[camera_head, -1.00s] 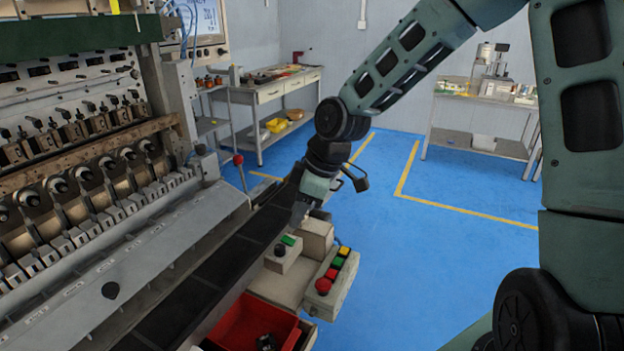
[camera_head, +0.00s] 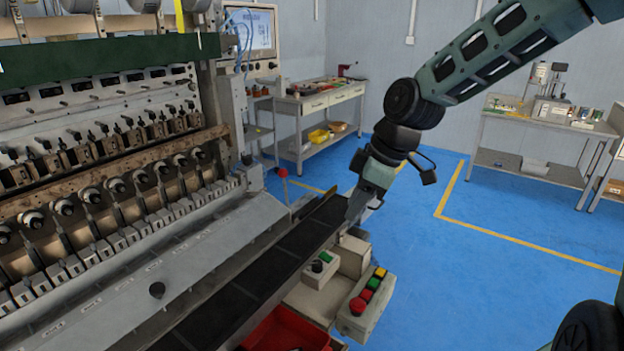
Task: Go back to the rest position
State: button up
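My gripper (camera_head: 350,218) is at the end of my green-grey arm in the head view, pointing down. It is above the far end of the dark rail in front of the machine, close to the beige control block (camera_head: 352,256). The fingertips are small and seen from the side, so I cannot tell whether they are open or shut. I see nothing held in it. The coil winder (camera_head: 110,185) fills the left side with its row of spindles.
A button box (camera_head: 366,303) with a red, green and yellow buttons sits by the control block. A red tray (camera_head: 285,330) lies below it. A workbench (camera_head: 318,103) stands at the back, another table (camera_head: 540,115) at the right. Blue floor (camera_head: 480,270) is clear between.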

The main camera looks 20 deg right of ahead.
jog(key=s+a+m+g+h, duration=0.1)
jog(key=s+a, duration=0.5)
jog(key=s, duration=0.6)
jog(key=s+a+f+m+g+h, duration=0.1)
jog(key=s+a, duration=0.5)
jog(key=s, duration=0.6)
jog(key=shift+s+a+f+m+h, duration=0.2)
jog(key=shift+m+h, duration=0.4)
jog(key=shift+m, duration=0.4)
